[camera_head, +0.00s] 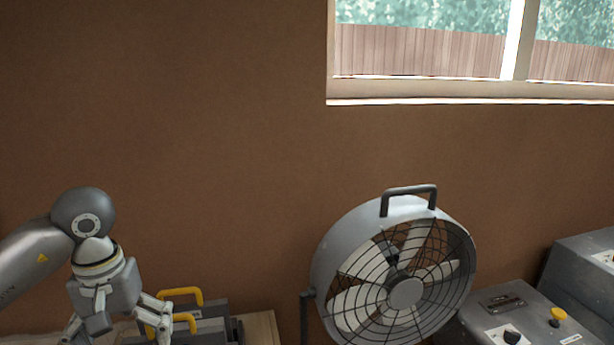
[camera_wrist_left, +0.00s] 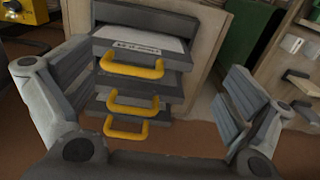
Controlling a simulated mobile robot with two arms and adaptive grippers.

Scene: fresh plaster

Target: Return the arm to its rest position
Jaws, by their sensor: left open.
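My left arm (camera_head: 38,258) comes in from the left in the head view. My left gripper (camera_head: 118,330) hangs low there, in front of a dark grey drawer unit (camera_head: 215,328) with yellow handles (camera_head: 182,294). In the left wrist view my left gripper (camera_wrist_left: 155,80) is open, its two fingers wide apart at left and right. Nothing is between its pads; the drawer unit (camera_wrist_left: 150,20) with several yellow handles (camera_wrist_left: 132,69) shows beyond the gap. The gripper appears apart from the handles. My right gripper is not in view.
A large grey fan (camera_head: 395,275) stands right of the drawers. Grey machine boxes (camera_head: 515,318) are at the lower right. A brown wall (camera_head: 200,120) with a window (camera_head: 430,50) lies behind. The wrist view also shows a yellow object (camera_wrist_left: 28,10) and a green one (camera_wrist_left: 248,35).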

